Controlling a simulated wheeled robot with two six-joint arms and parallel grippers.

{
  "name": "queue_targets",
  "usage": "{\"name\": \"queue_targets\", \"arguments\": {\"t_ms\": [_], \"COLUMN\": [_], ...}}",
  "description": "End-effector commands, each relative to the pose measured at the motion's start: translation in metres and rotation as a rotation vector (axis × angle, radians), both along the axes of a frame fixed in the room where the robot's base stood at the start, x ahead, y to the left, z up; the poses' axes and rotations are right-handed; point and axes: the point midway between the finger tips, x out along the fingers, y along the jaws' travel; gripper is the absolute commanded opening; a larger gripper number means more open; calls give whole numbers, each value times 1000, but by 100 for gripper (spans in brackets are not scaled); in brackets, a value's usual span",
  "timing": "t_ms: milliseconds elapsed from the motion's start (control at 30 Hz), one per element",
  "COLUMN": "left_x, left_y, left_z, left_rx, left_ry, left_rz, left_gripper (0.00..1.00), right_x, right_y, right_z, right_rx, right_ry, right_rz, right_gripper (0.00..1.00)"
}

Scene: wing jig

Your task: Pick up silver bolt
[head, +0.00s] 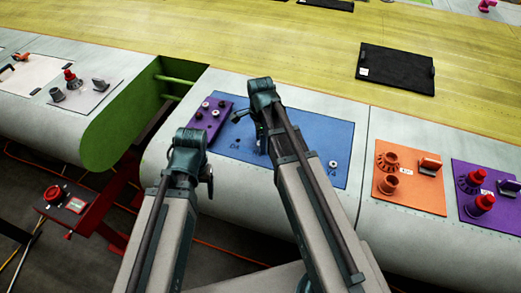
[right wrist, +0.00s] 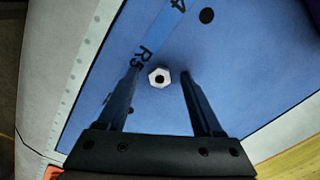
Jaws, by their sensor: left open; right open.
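In the right wrist view a silver hex bolt (right wrist: 159,77) with a dark centre stands on the blue panel (right wrist: 100,75). My right gripper (right wrist: 160,73) is open, with one finger on each side of the bolt; contact cannot be told. In the head view my right gripper (head: 262,145) is over the blue panel (head: 305,135), and its arm hides part of that panel. Another silver bolt (head: 333,164) shows near the panel's right side. My left gripper (head: 208,178) is open at the panel's left front, with nothing visible in it.
A purple plate (head: 208,113) with several bolts lies at the blue panel's left end. An orange plate (head: 409,187) and another purple plate (head: 487,184) with fittings are to the right. A black pad (head: 397,68) lies behind. A green-edged gap (head: 135,115) opens at left.

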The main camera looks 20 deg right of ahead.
Motion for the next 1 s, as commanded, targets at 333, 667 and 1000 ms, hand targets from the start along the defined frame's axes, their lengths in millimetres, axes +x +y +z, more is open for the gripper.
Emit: {"name": "queue_targets", "arguments": {"t_ms": [333,667,1000], "left_x": [0,0,0], "left_y": [0,0,0], "left_z": [0,0,4], "left_rx": [0,0,0], "left_ry": [0,0,0], "left_rz": [-1,-1,0], "left_gripper": [70,70,70], "right_x": [0,0,0], "right_y": [0,0,-1], "right_z": [0,0,3], "right_rx": [0,0,0], "right_ry": [0,0,0], "right_rz": [0,0,0], "right_gripper": [46,0,0]}}
